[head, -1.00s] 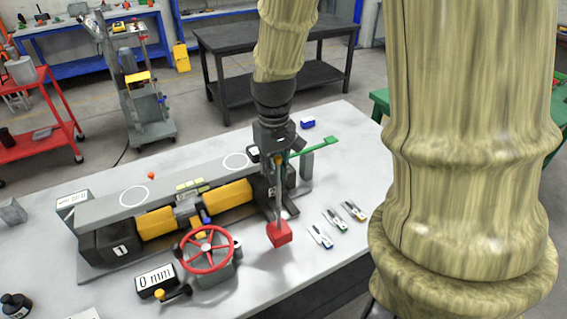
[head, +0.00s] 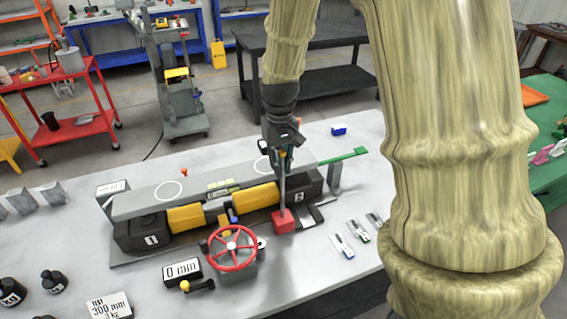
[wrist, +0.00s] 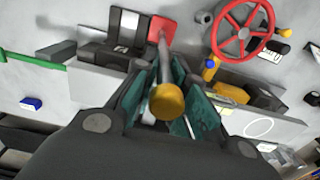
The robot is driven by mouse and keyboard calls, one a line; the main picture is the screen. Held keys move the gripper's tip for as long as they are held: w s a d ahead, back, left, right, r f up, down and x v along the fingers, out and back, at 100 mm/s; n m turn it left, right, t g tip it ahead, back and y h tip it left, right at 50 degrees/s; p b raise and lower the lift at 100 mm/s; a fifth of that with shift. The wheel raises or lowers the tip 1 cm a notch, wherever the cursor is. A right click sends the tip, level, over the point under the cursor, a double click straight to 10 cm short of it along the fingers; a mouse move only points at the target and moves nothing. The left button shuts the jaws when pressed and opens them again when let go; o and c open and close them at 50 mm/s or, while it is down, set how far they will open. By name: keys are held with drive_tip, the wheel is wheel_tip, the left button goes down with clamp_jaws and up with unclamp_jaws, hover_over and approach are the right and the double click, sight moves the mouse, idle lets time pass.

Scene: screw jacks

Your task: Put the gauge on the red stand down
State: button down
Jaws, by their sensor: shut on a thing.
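The gauge stands on a red block foot (head: 284,221) with a thin grey post. In the wrist view its round yellow top (wrist: 167,103) faces the camera and the red foot (wrist: 162,30) shows at the far end of the post. My gripper (head: 283,158) is shut on the gauge's post near the top. The gauge hangs roughly upright in front of the jack end marked 2 (head: 299,196), right of the red handwheel (head: 232,247). I cannot tell whether the foot touches the bench (head: 310,270). The gauge's face is hidden.
The long jack rig (head: 150,240) with yellow cylinders lies behind the foot. A "0 mm" display (head: 182,271) and a small crank (head: 197,287) are left of the handwheel. Several small clamp-like tools (head: 343,246) lie to the right. Black weights (head: 53,281) stand at far left.

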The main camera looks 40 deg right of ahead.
drive_tip(key=shift+w+r, duration=0.2)
drive_tip(key=shift+w, duration=0.15)
drive_tip(key=shift+w+f, duration=0.1)
drive_tip(key=shift+f, duration=0.1)
drive_tip(key=shift+f+p, duration=0.95)
drive_tip(key=shift+f, duration=0.7)
drive_tip(key=c, duration=1.5)
unclamp_jaws()
drive_tip(key=shift+a+f, duration=0.1)
drive_tip(key=shift+f, duration=0.05)
drive_tip(key=shift+o, duration=0.2)
drive_tip(key=shift+r+b, duration=1.45)
drive_tip(key=shift+r, duration=4.65)
